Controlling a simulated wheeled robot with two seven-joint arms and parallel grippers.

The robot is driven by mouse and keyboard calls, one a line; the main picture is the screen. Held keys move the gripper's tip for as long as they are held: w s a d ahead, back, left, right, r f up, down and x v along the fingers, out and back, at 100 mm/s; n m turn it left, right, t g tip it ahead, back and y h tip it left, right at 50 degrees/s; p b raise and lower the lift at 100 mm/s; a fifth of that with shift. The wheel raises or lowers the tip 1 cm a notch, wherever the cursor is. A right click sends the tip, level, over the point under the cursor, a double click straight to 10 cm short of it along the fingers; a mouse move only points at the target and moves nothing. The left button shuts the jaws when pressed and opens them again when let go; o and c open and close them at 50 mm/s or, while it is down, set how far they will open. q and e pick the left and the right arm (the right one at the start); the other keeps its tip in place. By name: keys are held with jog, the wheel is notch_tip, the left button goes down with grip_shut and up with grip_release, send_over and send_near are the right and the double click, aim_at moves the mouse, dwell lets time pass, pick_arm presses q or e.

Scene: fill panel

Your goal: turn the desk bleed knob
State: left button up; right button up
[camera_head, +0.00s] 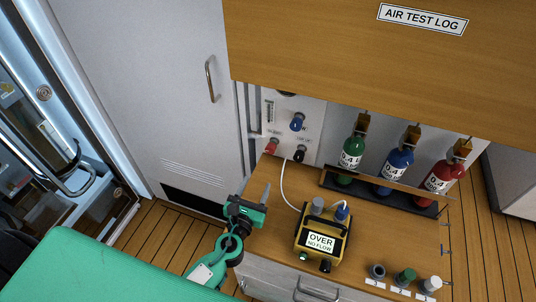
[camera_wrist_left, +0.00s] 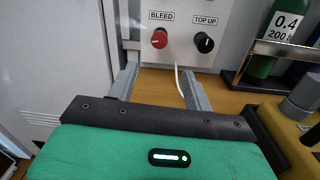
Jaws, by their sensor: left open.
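The red bleed knob (camera_head: 271,145) sits low on the white panel at the back left of the wooden desk. In the left wrist view the red knob (camera_wrist_left: 159,40) is under the BLEED label, left of the black TOP UP knob (camera_wrist_left: 204,42). My left gripper (camera_head: 254,194) is over the left edge of the desk, in front of and below the panel. In the left wrist view its two fingers (camera_wrist_left: 160,82) are spread apart with nothing between them. The bleed knob appears beyond the fingertips, and I see no contact. My right gripper is not in view.
A yellow meter (camera_head: 321,240) reading OVER NO FLOW stands on the desk, with a white hose (camera_head: 284,187) to the panel. Green, blue and red bottles (camera_head: 397,165) stand in a rack at right. A blue knob (camera_head: 297,122) is above. The wooden AIR TEST LOG board (camera_head: 380,55) overhangs.

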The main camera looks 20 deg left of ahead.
aim_at(269, 151)
pick_arm(q)
jog(key=w+p, duration=0.2)
jog(key=w, duration=1.1)
jog(key=shift+a, duration=0.15)
jog(key=c, duration=1)
jog(key=shift+o, duration=0.2)
